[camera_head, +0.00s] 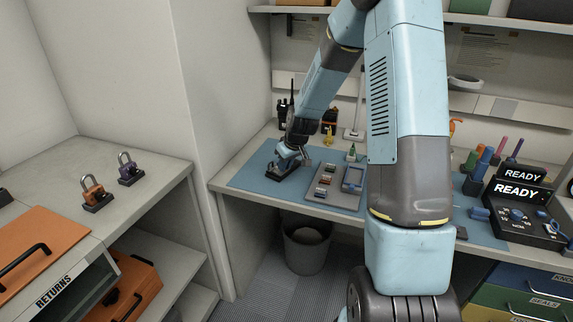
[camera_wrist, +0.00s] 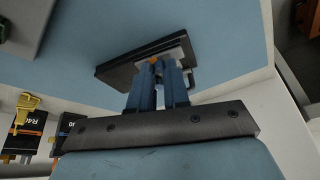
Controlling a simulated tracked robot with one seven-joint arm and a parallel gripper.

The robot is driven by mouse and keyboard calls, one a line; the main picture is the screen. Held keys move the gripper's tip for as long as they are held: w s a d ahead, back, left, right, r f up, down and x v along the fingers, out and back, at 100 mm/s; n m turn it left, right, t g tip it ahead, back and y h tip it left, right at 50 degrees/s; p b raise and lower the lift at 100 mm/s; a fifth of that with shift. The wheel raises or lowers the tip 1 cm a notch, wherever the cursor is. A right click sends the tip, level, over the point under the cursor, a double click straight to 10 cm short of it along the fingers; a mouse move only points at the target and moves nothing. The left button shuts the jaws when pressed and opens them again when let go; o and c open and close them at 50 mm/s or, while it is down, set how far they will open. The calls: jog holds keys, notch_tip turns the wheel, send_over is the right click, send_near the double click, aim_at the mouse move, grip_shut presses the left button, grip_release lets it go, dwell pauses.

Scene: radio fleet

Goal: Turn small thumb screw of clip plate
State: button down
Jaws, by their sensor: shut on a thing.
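In the wrist view the clip plate (camera_wrist: 118,72) is a dark, flat block lying on the blue mat, with a lighter metal part at its right end. My gripper (camera_wrist: 157,68) is over that end with its two blue fingers close together. A small orange-brass bit, seemingly the thumb screw (camera_wrist: 158,63), shows between the fingertips, mostly hidden by them. In the head view my gripper (camera_head: 290,158) reaches down to the dark clip plate (camera_head: 275,174) on the left part of the mat. The screw is too small to make out there.
The blue mat (camera_head: 248,179) also bears a grey tray (camera_head: 322,197) of small parts to the right. A black radio (camera_head: 283,116) with an antenna stands behind my gripper. A bin (camera_head: 306,245) is below the bench.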

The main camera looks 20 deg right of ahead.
jog(key=shift+m, duration=0.3)
jog(key=shift+s+a+m+h, duration=0.15)
jog(key=shift+m+h, duration=0.35)
jog(key=shift+m, duration=0.7)
jog(key=shift+m+h, duration=0.4)
jog(key=shift+m, duration=0.5)
jog(key=c, duration=1.1)
grip_release()
